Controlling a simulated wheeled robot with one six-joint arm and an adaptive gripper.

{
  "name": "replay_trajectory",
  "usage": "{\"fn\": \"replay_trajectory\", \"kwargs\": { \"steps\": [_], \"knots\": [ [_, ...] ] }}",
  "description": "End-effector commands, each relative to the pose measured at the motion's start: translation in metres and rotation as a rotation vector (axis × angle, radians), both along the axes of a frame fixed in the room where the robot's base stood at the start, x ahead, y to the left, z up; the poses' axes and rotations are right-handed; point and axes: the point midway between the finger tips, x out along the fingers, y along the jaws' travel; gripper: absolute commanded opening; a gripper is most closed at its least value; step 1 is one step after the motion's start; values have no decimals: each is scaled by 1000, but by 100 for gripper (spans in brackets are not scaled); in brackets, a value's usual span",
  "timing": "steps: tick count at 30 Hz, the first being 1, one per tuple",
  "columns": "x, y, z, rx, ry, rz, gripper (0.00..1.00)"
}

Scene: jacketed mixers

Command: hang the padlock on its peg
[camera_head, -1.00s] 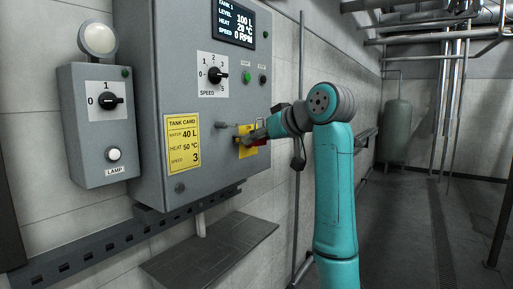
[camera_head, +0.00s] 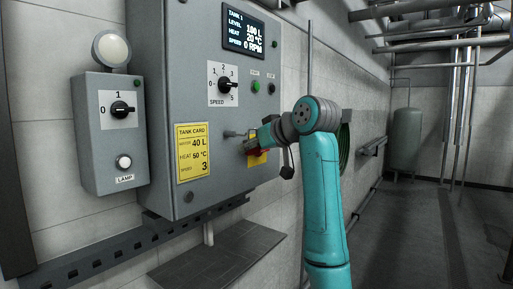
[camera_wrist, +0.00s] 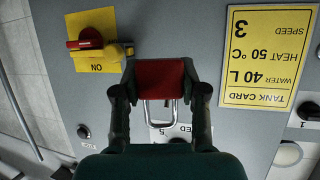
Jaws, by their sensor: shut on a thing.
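My gripper (camera_wrist: 158,82) is shut on the red padlock (camera_wrist: 158,87), gripping its body from both sides in the wrist view. The steel shackle (camera_wrist: 148,114) shows below the body, towards the bottom of that view. In the head view my gripper (camera_head: 256,142) is close in front of the grey cabinet, partly covering the yellow switch plate (camera_head: 258,158). A short grey peg (camera_head: 232,133) sticks out of the cabinet just left of my gripper. I cannot make out the peg in the wrist view. The padlock looks apart from the peg.
A red and yellow switch (camera_wrist: 97,47) marked ON is left of the padlock in the wrist view. A yellow tank card (camera_head: 192,152) is left of the peg. The speed dial (camera_head: 223,85) is above. A ledge (camera_head: 222,255) juts out below the cabinet.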

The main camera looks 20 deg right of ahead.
Motion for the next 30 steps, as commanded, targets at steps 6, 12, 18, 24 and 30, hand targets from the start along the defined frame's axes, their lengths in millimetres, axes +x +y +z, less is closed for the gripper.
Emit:
{"fn": "replay_trajectory", "kwargs": {
  "steps": [6, 12, 18, 24, 30],
  "knots": [
    [9, 7, -1, -1, 0, 0, 4],
    [17, 13, -1, -1, -1, 0, 4],
    [25, 19, -2, -2, -1, 1, 4],
    [32, 24, -5, -1, -1, 0, 4],
    [37, 27, -9, -1, 0, 0, 4]
  ]
}}
